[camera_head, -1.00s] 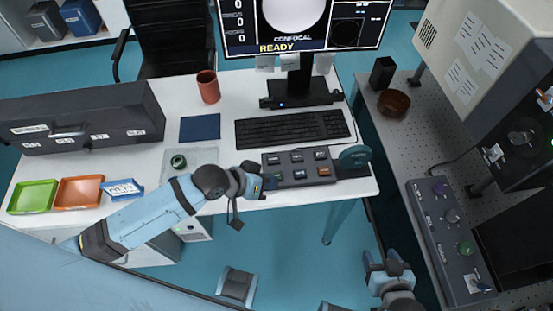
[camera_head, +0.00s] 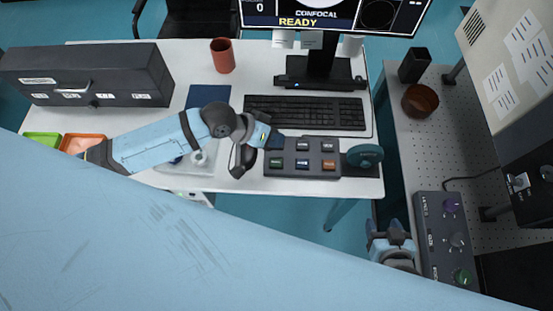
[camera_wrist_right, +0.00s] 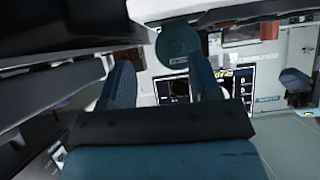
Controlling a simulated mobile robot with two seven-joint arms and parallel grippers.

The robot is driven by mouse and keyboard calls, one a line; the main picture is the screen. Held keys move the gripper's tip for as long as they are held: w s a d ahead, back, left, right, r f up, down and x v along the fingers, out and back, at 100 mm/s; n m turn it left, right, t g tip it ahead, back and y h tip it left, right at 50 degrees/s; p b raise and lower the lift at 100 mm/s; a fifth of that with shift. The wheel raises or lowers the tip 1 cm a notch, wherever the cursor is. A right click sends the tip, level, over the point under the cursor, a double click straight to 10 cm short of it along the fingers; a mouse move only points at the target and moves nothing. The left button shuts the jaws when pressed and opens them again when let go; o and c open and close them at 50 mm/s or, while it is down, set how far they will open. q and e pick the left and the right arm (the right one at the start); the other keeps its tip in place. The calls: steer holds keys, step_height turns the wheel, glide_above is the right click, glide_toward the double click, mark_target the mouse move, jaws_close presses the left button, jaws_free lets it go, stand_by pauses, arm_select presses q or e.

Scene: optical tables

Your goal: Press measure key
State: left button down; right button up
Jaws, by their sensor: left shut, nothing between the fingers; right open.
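The key panel (camera_head: 301,156) is a dark grey box on the white desk in the head view, with two rows of small coloured keys. The key labels are too small to read, so I cannot tell which is the measure key. My left gripper (camera_head: 274,140) is shut and empty at the panel's upper left corner; I cannot tell whether it touches. My right gripper (camera_head: 390,236) hangs low, right of the desk, beside the knob box. In the right wrist view its open fingers (camera_wrist_right: 163,85) have nothing between them.
A teal round knob (camera_head: 365,156) stands right of the panel. Behind it are a keyboard (camera_head: 305,112) and a monitor (camera_head: 320,20) reading READY. A red cup (camera_head: 222,55) stands at the back. A knob box (camera_head: 446,235) sits on the perforated table (camera_head: 405,130) at the right.

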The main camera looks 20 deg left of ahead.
arm_select(q)
steer(key=shift+f, duration=0.1)
steer(key=b, duration=0.7)
glide_above(275, 161)
step_height(275, 161, down, 6)
steer(key=shift+w+r, duration=0.1)
steer(key=shift+f+b, duration=0.6)
steer(key=shift+f, duration=0.85)
stand_by(0.4)
steer(key=shift+f, duration=0.35)
